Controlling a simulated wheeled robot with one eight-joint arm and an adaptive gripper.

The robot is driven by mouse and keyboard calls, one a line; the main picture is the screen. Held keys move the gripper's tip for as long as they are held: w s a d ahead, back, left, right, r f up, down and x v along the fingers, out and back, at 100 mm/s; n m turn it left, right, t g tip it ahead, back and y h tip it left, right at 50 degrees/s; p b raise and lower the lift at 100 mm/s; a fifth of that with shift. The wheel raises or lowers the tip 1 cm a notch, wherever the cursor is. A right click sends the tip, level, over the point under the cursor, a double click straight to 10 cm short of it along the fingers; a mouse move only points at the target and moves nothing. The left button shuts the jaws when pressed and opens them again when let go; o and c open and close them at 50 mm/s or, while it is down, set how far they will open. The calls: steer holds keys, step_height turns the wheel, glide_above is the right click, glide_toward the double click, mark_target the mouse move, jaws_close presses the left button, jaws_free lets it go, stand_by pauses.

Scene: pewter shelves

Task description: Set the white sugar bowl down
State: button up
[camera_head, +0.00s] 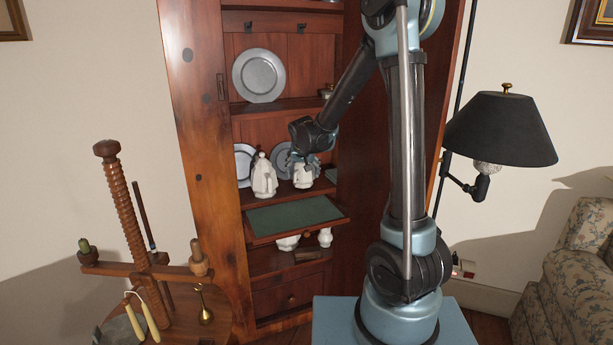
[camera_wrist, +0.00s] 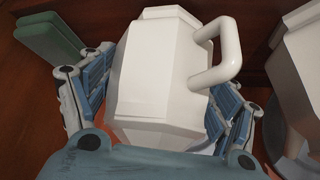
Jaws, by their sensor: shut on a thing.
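The white sugar bowl (camera_wrist: 155,80) fills the middle of the wrist view, a faceted white body with a looped handle (camera_wrist: 222,55) on its right. My gripper (camera_wrist: 155,100) is shut on it, with blue finger pads against both sides. In the head view my gripper (camera_head: 303,162) is inside the wooden cupboard, and the white bowl (camera_head: 303,177) shows just under its fingers, at the height of a middle shelf. I cannot tell whether its base touches the shelf.
A taller white pot (camera_head: 263,178) stands close left of the bowl in the head view. Pewter plates (camera_head: 258,75) lean at the back. A green-topped pull-out board (camera_head: 292,215) juts out below. White pieces (camera_head: 288,243) stand lower. A black lamp (camera_head: 500,130) stands right.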

steer(key=shift+s+f, duration=0.1)
steer(key=shift+f, duration=0.4)
steer(key=o, duration=1.3)
steer(key=shift+v, duration=6)
